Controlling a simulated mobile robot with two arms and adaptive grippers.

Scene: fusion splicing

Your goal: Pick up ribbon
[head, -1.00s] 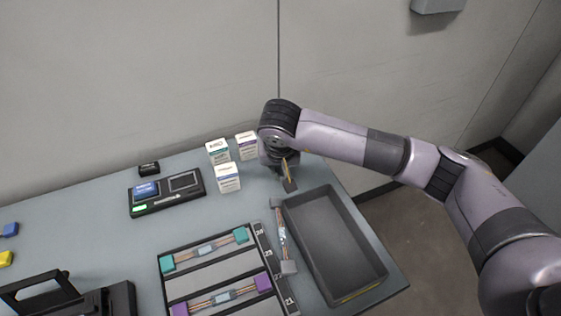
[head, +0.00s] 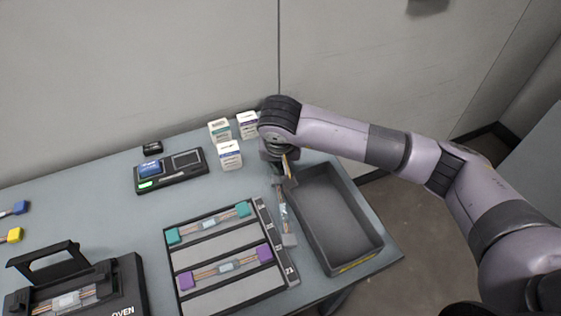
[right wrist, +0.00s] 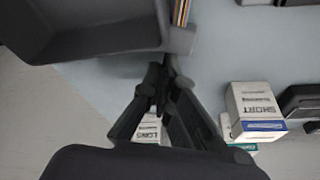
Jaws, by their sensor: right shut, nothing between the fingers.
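A ribbon (head: 283,213) with a grey block at its near end lies between the slotted rack (head: 222,249) and the dark tray (head: 332,222). Its striped strands (right wrist: 181,12) and a grey end block (right wrist: 181,40) also show at the top of the right wrist view. My right gripper (head: 286,178) is at the ribbon's far end, by the tray's far left corner. In the right wrist view its fingertips (right wrist: 168,68) are together and empty, close to the block; whether they touch it is unclear. Left gripper is out of view.
The rack holds a teal-ended ribbon (head: 210,224) and a purple-ended ribbon (head: 225,266). White boxes (head: 229,155) stand behind-left of my gripper. A black device (head: 170,171) lies further left. The oven (head: 76,290) is at front left. Tabletop between oven and device is clear.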

